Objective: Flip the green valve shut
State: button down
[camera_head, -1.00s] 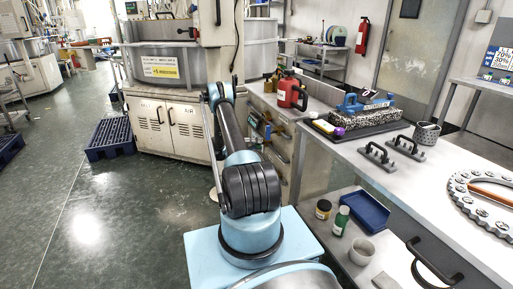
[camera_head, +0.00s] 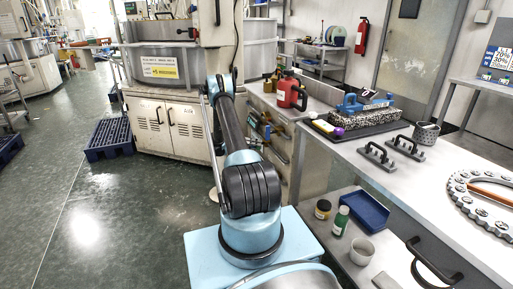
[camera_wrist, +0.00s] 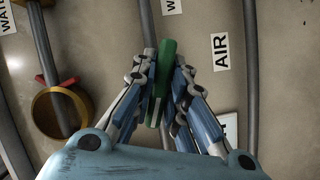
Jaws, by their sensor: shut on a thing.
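The green valve's handle (camera_wrist: 164,60) is a long green lever in the middle of the wrist view. It stands nearly upright in the picture, its top leaning slightly right, roughly in line with a grey pipe (camera_wrist: 147,20) behind it. My gripper (camera_wrist: 160,76) is shut on the lever, with a finger on each side. The lever's top end sticks out past the fingertips. The valve body and pivot are hidden behind the lever and fingers. In the head view my arm hides the gripper and the green valve.
A brass round fitting (camera_wrist: 60,110) with a red handle (camera_wrist: 58,82) lies to the left. A pipe (camera_wrist: 250,60) runs right of the fingers by an AIR label (camera_wrist: 220,52). In the head view, a white cabinet (camera_head: 168,128) and a steel bench (camera_head: 375,165) flank my arm.

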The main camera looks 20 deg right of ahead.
jog(key=m+t, duration=0.1)
jog(key=m, duration=0.1)
jog(key=m+t+y, duration=0.1)
jog(key=m+t, duration=0.1)
jog(key=m, duration=0.1)
jog(key=shift+a+f+y, duration=0.1)
jog(key=shift+a+y, duration=0.05)
jog(key=shift+y, duration=0.15)
jog(key=m+t, duration=0.1)
jog(key=m, duration=0.1)
jog(key=m+t, duration=0.1)
jog(key=m, duration=0.1)
jog(key=shift+w+m+t+y, duration=0.1)
jog(key=shift+m+t+y, duration=0.2)
jog(key=shift+t, duration=0.1)
dwell(0.4)
jog(key=c, duration=1.6)
grip_release()
jog(key=v, duration=1.1)
jog(key=shift+a, duration=0.4)
